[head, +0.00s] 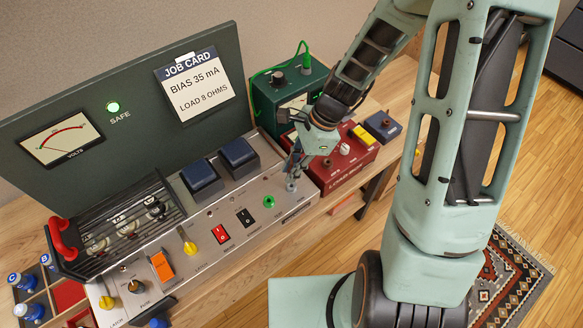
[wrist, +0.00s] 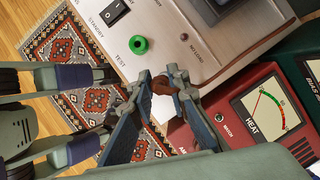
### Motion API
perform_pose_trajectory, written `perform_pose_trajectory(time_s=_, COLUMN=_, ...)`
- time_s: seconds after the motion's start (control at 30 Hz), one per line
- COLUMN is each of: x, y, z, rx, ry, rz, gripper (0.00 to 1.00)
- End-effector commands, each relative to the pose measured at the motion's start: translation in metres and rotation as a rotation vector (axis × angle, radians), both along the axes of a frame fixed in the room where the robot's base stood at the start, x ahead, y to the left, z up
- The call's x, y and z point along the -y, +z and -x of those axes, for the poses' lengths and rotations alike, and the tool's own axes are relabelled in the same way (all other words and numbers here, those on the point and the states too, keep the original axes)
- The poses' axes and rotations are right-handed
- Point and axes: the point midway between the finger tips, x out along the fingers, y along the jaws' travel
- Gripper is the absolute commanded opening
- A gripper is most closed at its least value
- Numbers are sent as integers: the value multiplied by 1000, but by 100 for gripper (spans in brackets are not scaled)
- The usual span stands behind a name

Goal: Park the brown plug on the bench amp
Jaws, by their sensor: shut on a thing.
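The brown plug (wrist: 163,84) is between my gripper's fingertips (wrist: 160,78) in the wrist view. My gripper is shut on it. In the head view my gripper (head: 293,172) points down by the right end of the bench amp (head: 228,214); I cannot make out the plug there. The amp has a silver panel with switches and yellow knobs. A green ring-shaped socket marked TEST (wrist: 138,45) is on this panel, a little beyond the fingertips in the wrist view. It also shows in the head view (head: 268,201), below and left of the gripper. I cannot tell whether the plug touches the panel.
A red load box (head: 345,165) stands right of the amp, close to the gripper. A green box (head: 262,108) with a green cable is behind it. The amp carries dark blue blocks (head: 202,178) and a tube cage (head: 115,225). A bottle crate (head: 42,298) is at left.

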Motion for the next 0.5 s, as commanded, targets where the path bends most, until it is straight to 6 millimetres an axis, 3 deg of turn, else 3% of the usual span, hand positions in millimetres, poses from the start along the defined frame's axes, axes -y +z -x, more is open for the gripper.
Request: perform_pose_trajectory(time_s=0.5, x=0, y=-5, z=0, rx=0, ry=0, rz=0, gripper=0)
